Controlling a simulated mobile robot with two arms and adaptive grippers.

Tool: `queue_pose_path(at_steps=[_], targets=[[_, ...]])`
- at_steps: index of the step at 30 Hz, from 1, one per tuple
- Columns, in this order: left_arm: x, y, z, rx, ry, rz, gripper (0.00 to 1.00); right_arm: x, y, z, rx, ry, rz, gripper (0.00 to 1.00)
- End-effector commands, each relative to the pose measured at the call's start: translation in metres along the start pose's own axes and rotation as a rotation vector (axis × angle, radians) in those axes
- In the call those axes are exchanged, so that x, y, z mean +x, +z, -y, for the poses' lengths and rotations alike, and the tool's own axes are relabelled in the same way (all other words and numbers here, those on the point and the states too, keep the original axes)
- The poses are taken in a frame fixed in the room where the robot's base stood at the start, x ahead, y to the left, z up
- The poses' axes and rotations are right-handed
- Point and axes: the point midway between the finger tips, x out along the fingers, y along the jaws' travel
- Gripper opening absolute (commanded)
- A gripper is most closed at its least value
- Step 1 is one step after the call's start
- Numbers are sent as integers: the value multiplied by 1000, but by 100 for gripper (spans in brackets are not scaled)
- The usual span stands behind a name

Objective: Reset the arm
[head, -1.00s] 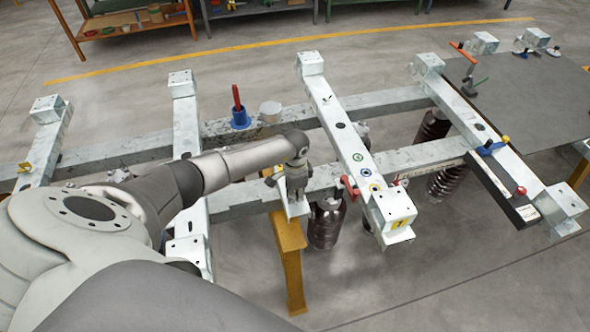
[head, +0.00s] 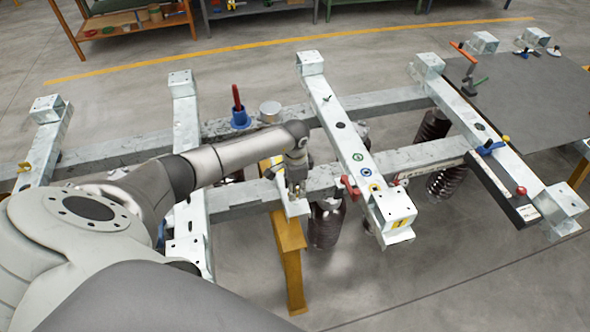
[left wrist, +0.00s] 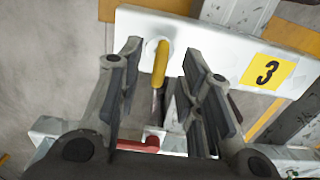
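My left arm reaches in from the left of the head view, over the grey frame. Its gripper (head: 296,190) is small there and sits at the end of a white bracket, above a yellow post. In the left wrist view my left gripper (left wrist: 161,58) is open, its two fingers spread. A yellow handle (left wrist: 160,63) on a metal shaft stands between the fingers, with gaps to both sides, in front of a white plate (left wrist: 205,40). A red lever (left wrist: 138,144) lies lower, near the finger bases. My right gripper is not in view.
The galvanised frame has long rails and several cross beams, including a beam (head: 340,120) right of my gripper. Dark insulators (head: 327,222) hang below. A grey sheet (head: 535,95) lies at right.

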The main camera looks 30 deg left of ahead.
Motion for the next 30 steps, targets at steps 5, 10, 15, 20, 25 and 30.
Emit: queue_pose_path(at_steps=[5, 10, 15, 20, 25, 30], targets=[[-40, -1, 1, 1, -3, -5, 34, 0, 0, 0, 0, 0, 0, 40], [-69, -1, 1, 1, -1, -3, 34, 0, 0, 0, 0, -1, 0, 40], [-83, 0, 0, 1, -1, -1, 34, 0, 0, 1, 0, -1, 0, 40], [-86, 0, 0, 0, 0, -1, 34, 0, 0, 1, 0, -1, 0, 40], [-82, -14, -15, 51, 33, -60, 34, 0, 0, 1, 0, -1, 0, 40], [-81, -76, -86, 262, 157, -359, 34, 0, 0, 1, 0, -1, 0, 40]])
